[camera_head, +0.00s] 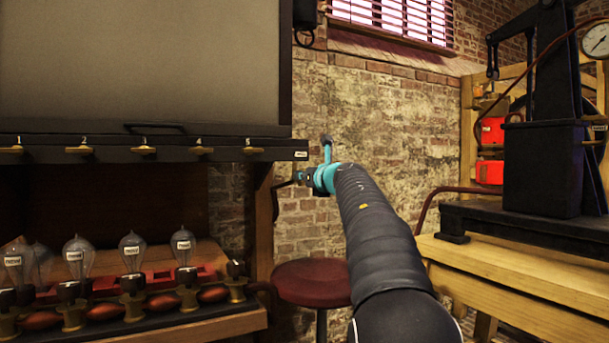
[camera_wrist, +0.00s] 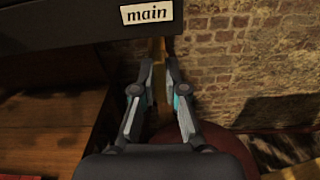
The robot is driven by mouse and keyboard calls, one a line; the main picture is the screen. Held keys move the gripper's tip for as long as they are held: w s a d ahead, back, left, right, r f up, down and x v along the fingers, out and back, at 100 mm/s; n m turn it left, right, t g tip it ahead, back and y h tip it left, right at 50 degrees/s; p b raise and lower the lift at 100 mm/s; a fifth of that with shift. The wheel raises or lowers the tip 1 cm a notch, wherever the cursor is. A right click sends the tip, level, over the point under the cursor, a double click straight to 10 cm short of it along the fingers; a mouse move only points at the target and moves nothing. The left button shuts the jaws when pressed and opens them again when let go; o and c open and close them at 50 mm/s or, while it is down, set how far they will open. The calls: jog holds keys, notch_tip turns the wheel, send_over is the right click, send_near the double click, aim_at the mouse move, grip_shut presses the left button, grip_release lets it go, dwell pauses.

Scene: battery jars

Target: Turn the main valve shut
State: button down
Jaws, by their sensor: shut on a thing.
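The "main" label (camera_wrist: 147,13) is on the dark rail, large in the wrist view; its small plate (camera_head: 301,155) is at the rail's right end in the head view. Below it, a narrow brass-coloured piece, the main valve's lever (camera_wrist: 160,80), hangs between my fingers in the wrist view. My gripper (camera_wrist: 159,64) is shut on this lever, one finger on each side. In the head view my gripper (camera_head: 303,178) is just under the rail's right end, small and partly hidden by my wrist. The valve's body is not clearly visible.
Several numbered brass valves (camera_head: 143,150) line the rail (camera_head: 60,142) to the left. A red round stool (camera_head: 312,282) is under my arm. A wooden table (camera_head: 520,270) with a black press (camera_head: 545,150) is at right.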

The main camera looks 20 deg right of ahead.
jog(key=m+p, duration=0.2)
jog(key=m, duration=0.3)
jog(key=m+p, duration=0.3)
jog(key=m, duration=0.3)
jog(key=m+p, duration=0.2)
jog(key=m, duration=0.4)
jog(key=shift+d+f, duration=0.25)
jog(key=shift+m, duration=0.3)
jog(key=c, duration=1.2)
grip_release()
jog(key=s, duration=1.2)
jog(key=shift+d, duration=0.2)
